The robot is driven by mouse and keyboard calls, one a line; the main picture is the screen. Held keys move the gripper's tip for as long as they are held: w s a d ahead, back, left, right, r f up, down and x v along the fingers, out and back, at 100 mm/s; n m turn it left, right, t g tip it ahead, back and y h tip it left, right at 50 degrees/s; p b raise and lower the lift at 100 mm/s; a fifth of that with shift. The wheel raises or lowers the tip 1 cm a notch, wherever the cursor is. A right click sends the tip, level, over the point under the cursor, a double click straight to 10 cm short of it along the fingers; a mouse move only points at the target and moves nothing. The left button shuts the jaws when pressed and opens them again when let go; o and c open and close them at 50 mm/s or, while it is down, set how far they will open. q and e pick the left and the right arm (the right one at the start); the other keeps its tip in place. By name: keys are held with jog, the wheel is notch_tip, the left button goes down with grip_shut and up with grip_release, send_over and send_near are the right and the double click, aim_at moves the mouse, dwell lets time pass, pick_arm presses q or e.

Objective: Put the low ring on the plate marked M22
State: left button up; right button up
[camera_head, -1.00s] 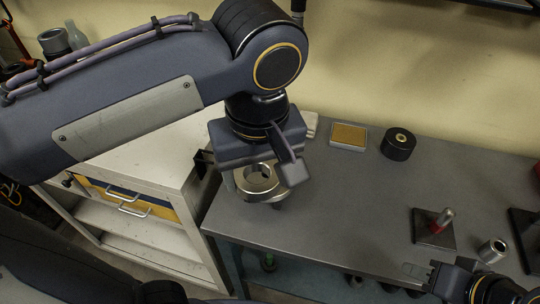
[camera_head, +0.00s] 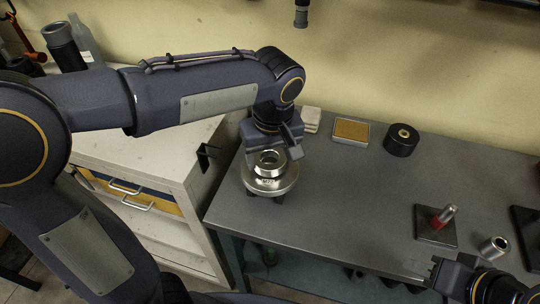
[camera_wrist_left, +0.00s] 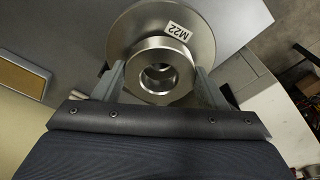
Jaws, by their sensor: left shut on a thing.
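The low ring (camera_head: 269,160) is a short bright steel ring with a wide bore. My left gripper (camera_head: 277,152) is shut on it. The round steel plate (camera_head: 284,184) lies directly beneath it at the bench's left end. In the left wrist view the ring (camera_wrist_left: 158,71) sits between the two fingers (camera_wrist_left: 160,82), and the plate (camera_wrist_left: 124,33) has a white M22 label beyond the ring. The ring looks roughly centred on the plate; whether it touches is unclear. My right gripper (camera_head: 440,272) is at the lower right, apart from these; its jaw opening is unclear.
A black cylinder (camera_head: 401,140) and a tan-topped box (camera_head: 351,131) stand at the back. A cabinet (camera_head: 150,160) adjoins the left. Mid-bench is clear.

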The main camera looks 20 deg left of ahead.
pick_arm(q)
jog(key=shift+f, duration=0.25)
jog(key=shift+f, duration=0.15)
jog(key=o, duration=1.4)
